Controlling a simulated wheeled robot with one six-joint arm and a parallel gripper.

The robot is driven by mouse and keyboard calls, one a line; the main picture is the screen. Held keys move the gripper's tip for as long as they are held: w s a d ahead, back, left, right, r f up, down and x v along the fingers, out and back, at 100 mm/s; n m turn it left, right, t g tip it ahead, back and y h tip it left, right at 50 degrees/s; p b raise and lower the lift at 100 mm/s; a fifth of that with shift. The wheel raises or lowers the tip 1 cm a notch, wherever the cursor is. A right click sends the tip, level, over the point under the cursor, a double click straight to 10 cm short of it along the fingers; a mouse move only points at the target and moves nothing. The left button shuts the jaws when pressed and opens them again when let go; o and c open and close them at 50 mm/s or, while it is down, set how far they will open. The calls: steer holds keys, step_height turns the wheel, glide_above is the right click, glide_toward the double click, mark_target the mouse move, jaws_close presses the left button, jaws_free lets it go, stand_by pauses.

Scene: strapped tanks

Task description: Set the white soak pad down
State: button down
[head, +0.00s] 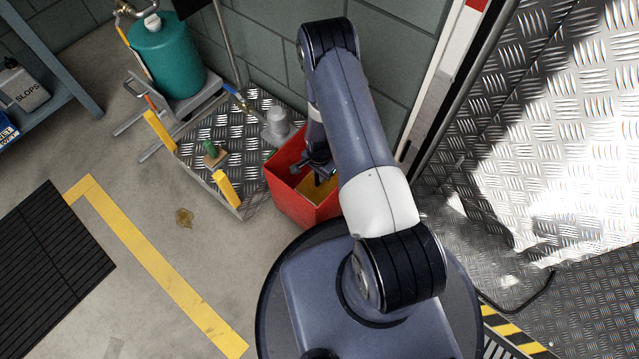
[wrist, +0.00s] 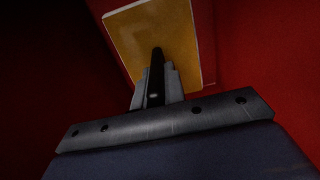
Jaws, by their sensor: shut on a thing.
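A flat square soak pad (head: 323,188) is inside the red bin (head: 300,208), and its face looks yellow-brown, not white. The wrist view shows the pad (wrist: 184,35) close up, tilted, with pale edges. My gripper (wrist: 157,72) is shut on the lower edge of the pad. In the head view my gripper (head: 320,174) reaches down inside the bin, partly hidden by my arm. Red bin walls (wrist: 270,50) surround the pad in the wrist view. The bin floor is too dark to tell whether the pad touches it.
Left of the bin is a tread-plate platform (head: 235,128) with yellow corner posts, a small green-topped item (head: 213,153) and a grey fitting (head: 278,127). A teal tank (head: 168,58) stands behind. A brown puddle (head: 184,217) lies on open floor. A wall is behind the bin.

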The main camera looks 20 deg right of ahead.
steer(key=shift+f+b, duration=0.85)
steer(key=shift+f, duration=1.8)
steer(key=shift+f, duration=0.1)
steer(key=shift+f, duration=0.15)
steer(key=c, duration=1.5)
jaws_free()
step_height(320, 180, up, 12)
steer(key=p, duration=0.4)
steer(key=shift+r+p, duration=0.25)
steer(key=shift+p, duration=0.15)
